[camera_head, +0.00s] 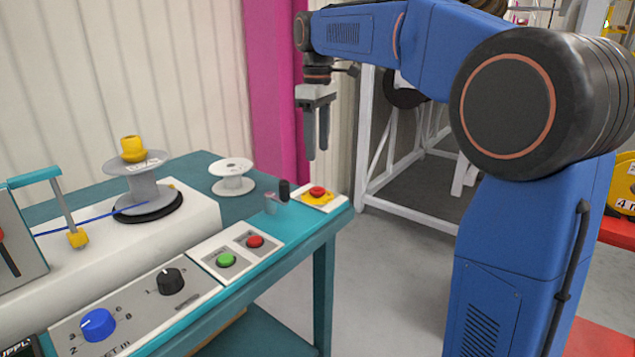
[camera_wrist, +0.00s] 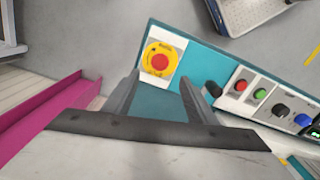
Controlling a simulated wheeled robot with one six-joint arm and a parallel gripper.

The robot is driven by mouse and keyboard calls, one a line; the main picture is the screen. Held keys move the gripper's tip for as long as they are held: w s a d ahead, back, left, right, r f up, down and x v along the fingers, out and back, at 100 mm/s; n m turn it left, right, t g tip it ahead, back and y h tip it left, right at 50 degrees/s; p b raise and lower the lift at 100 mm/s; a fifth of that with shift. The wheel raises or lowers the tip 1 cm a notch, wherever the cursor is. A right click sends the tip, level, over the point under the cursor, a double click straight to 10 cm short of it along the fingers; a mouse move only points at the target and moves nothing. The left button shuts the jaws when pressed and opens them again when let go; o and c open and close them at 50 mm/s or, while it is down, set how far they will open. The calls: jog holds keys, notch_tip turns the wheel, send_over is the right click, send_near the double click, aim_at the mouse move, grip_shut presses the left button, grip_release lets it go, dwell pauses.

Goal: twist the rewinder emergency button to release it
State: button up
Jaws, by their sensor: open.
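The rewinder emergency button (camera_head: 318,192) is a red mushroom head on a yellow disc, set on a white plate at the right end of the teal bench. In the wrist view the red button (camera_wrist: 160,62) shows beyond my fingertips, up and to the left. My gripper (camera_head: 316,150) points down and is open and empty. I cannot tell whether the button is pressed in.
A dark-knobbed lever (camera_head: 283,191) stands just left of the button. A panel with a green button (camera_head: 226,260) and a red button (camera_head: 255,241) lies farther left. A small white reel (camera_head: 232,176) sits behind. A magenta post (camera_head: 272,80) rises behind the bench.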

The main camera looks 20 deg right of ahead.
aim_at(318, 188)
notch_tip(318, 188, down, 11)
jog(key=shift+r, duration=0.15)
jog(key=shift+c, duration=0.7)
jog(key=c, duration=0.9)
